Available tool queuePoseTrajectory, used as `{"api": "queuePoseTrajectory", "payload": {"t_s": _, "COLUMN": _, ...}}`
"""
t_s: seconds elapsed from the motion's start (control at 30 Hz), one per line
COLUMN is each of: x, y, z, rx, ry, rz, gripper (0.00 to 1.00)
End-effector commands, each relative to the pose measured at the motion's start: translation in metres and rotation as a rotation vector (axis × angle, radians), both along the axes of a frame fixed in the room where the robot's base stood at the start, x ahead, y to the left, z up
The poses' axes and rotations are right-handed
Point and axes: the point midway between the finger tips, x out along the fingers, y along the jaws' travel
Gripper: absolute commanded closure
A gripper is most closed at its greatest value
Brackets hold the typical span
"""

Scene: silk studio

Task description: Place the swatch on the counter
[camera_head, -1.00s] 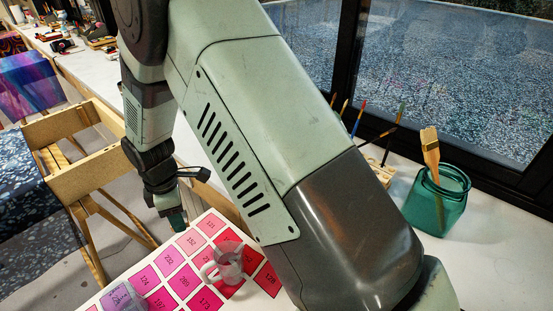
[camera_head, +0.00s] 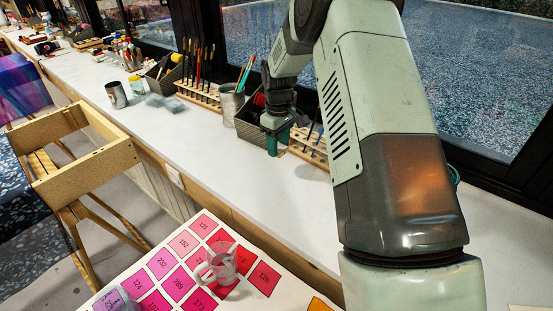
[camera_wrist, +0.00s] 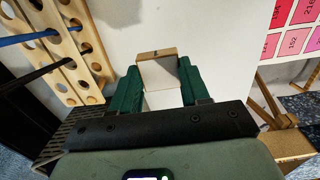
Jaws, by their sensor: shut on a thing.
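My gripper (camera_head: 277,145) is over the white counter (camera_head: 205,150) in the head view, in front of a dark crate. In the wrist view its green fingers (camera_wrist: 158,85) are shut on a small, pale, flat swatch (camera_wrist: 158,70) with a brown edge. The white counter (camera_wrist: 120,25) lies beyond the fingers. The swatch cannot be made out in the head view. I cannot tell how far it is above the counter.
Wooden brush racks (camera_head: 200,95), a grey pot (camera_head: 231,103) and a dark crate (camera_head: 258,122) stand near my gripper. A tin (camera_head: 117,95) is further left. The colour chart (camera_head: 300,300) carries a mug (camera_head: 222,264). The counter's front middle is clear.

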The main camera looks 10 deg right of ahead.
Motion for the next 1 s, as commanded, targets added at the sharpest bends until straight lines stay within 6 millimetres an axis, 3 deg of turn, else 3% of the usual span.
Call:
{"api": "queuePoseTrajectory", "payload": {"t_s": 0.1, "x": 0.0, "y": 0.001, "z": -0.022, "rx": 0.0, "ry": 0.001, "rz": 0.002, "gripper": 0.83}}
{"api": "queuePoseTrajectory", "payload": {"t_s": 0.37, "x": 0.0, "y": 0.001, "z": -0.045, "rx": 0.0, "ry": 0.0, "rz": 0.003, "gripper": 0.83}}
{"api": "queuePoseTrajectory", "payload": {"t_s": 0.53, "x": -0.001, "y": 0.001, "z": -0.069, "rx": -0.001, "ry": 0.001, "rz": 0.003, "gripper": 0.83}}
{"api": "queuePoseTrajectory", "payload": {"t_s": 0.93, "x": 0.0, "y": 0.001, "z": -0.076, "rx": 0.0, "ry": -0.001, "rz": 0.004, "gripper": 0.83}}
{"api": "queuePoseTrajectory", "payload": {"t_s": 0.97, "x": 0.0, "y": 0.001, "z": -0.076, "rx": -0.001, "ry": -0.002, "rz": 0.004, "gripper": 0.5}}
{"api": "queuePoseTrajectory", "payload": {"t_s": 1.0, "x": 0.0, "y": 0.001, "z": -0.075, "rx": -0.001, "ry": -0.002, "rz": 0.003, "gripper": 0.44}}
